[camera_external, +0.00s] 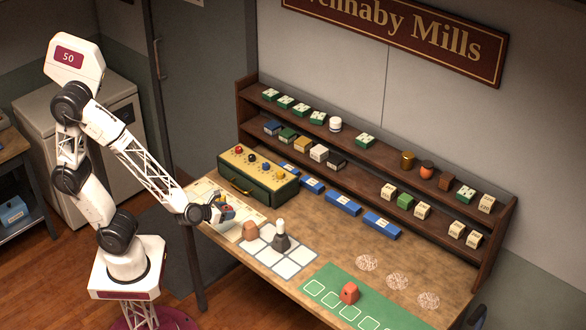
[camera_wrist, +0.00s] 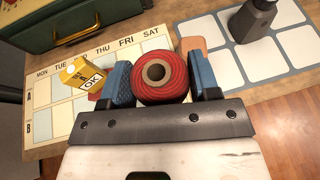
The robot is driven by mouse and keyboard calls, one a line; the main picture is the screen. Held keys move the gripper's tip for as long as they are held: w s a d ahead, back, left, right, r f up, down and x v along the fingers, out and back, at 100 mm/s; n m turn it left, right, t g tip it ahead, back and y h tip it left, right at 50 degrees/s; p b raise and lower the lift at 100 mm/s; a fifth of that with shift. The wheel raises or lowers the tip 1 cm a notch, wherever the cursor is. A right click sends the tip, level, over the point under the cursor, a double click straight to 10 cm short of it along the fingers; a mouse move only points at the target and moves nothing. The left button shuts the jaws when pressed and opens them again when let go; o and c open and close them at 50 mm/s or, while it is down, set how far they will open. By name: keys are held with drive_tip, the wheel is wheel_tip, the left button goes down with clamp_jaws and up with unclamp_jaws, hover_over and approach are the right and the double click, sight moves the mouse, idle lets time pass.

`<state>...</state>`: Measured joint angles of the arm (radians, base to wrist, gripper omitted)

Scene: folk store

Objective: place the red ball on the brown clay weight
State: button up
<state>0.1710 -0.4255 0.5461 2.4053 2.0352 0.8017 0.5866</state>
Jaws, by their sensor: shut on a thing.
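The red ball (camera_wrist: 160,84) looks like wound red yarn around a brown core with a dark hole. My gripper (camera_wrist: 164,84) is shut on it, with one blue finger pad on each side. In the external view my gripper (camera_external: 222,208) is above the left end of the table; the ball is too small there to make out clearly. The brown clay weight (camera_external: 250,232) stands on the table just right of my gripper, at the left edge of the white-squared grid. In the wrist view a tan part, probably this weight (camera_wrist: 193,45), shows behind the ball, mostly hidden.
A dark weight with a pale top (camera_external: 281,240) stands on the grid. A yellow box (camera_wrist: 82,74) sits on the weekday chart (camera_wrist: 50,100). A green cabinet (camera_external: 258,180) stands behind. Loaded shelves line the back.

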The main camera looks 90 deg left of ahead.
hover_over(249, 223)
drive_tip(key=shift+w+f, duration=0.15)
drive_tip(key=shift+f, duration=0.25)
idle(0.4)
drive_tip(key=shift+f, duration=1.75)
drive_tip(key=shift+f, duration=0.1)
drive_tip(key=o, duration=0.9)
drive_tip(key=v, duration=1.2)
